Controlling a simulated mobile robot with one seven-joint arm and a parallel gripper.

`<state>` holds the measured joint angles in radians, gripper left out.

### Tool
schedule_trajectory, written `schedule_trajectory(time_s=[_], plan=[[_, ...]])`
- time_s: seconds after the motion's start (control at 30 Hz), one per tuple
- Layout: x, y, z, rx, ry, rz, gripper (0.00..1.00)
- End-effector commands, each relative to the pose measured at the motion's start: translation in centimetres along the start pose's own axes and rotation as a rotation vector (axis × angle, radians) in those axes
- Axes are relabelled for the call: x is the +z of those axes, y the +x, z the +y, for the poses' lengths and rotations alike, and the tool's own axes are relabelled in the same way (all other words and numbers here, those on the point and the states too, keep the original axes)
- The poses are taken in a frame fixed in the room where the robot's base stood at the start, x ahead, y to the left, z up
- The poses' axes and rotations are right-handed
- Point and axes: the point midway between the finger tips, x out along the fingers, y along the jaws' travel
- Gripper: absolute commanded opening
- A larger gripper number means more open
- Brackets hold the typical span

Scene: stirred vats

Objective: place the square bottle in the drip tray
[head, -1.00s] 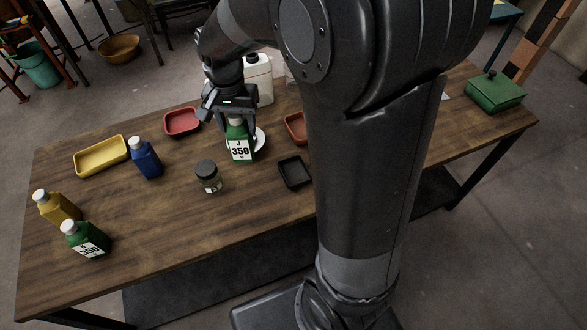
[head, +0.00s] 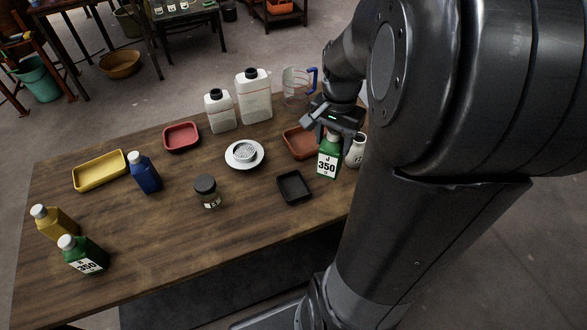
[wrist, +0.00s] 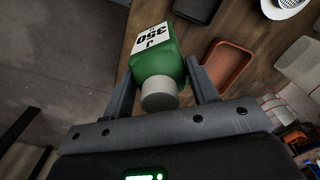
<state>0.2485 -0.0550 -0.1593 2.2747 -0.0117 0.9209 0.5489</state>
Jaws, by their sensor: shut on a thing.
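My gripper (head: 332,130) is shut on a green square bottle (head: 328,160) with a white "J 350" label. The bottle is upright, near the table's right part, with its base close to the tabletop; I cannot tell whether it touches. In the wrist view my gripper (wrist: 160,84) has a finger on each side of the green bottle (wrist: 158,60), white cap towards me. A terracotta tray (head: 294,142) lies just behind and left of it, also in the wrist view (wrist: 230,62). A black square tray (head: 294,187) lies in front left. Which tray is the drip tray is unclear.
A white jar (head: 356,150) stands close right of the bottle. A white saucer with a strainer (head: 244,154), dark jar (head: 207,192), red tray (head: 181,137), yellow tray (head: 101,170) and blue bottle (head: 145,173) are left. White jugs (head: 254,97) and a measuring jug (head: 297,90) stand behind.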

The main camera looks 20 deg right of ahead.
Motion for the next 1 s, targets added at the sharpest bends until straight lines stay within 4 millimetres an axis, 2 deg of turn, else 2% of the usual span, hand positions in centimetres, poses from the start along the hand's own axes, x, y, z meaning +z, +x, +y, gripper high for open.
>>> schedule_trajectory(time_s=[0.2,0.4,0.57,0.83,1.0], plan=[[1.3,3.1,-5.0,0.003,-0.008,-0.002,0.0],[2.2,5.2,-8.3,0.002,-0.005,-0.002,0.0],[2.4,5.9,-9.3,0.001,-0.002,-0.001,0.0],[2.4,9.4,-9.3,0.001,-0.001,-0.002,0.0],[2.4,9.7,-9.3,-0.001,-0.002,0.001,0.0]])
